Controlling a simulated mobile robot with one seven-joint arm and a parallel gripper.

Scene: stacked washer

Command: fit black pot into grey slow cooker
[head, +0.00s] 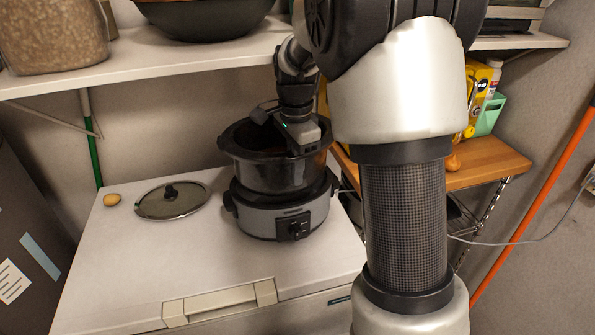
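The black pot (268,176) is upright and sits above the grey slow cooker (258,222), its lower part close to or inside the cooker's rim. I cannot tell how deep it sits. The cooker stands on the white chest lid, with its dark knob facing front. My gripper (292,146) is at the pot's right rear rim, reaching down from above. Its fingertips are hidden by the gripper body and the pot, so I cannot see whether they hold the rim. My arm covers the area to the right.
A glass lid (172,200) and a small tan round object (111,199) lie on the white chest (140,255) to the left. A white shelf (150,60) with a dark bowl (205,15) hangs above. A wooden shelf (480,165) stands at right.

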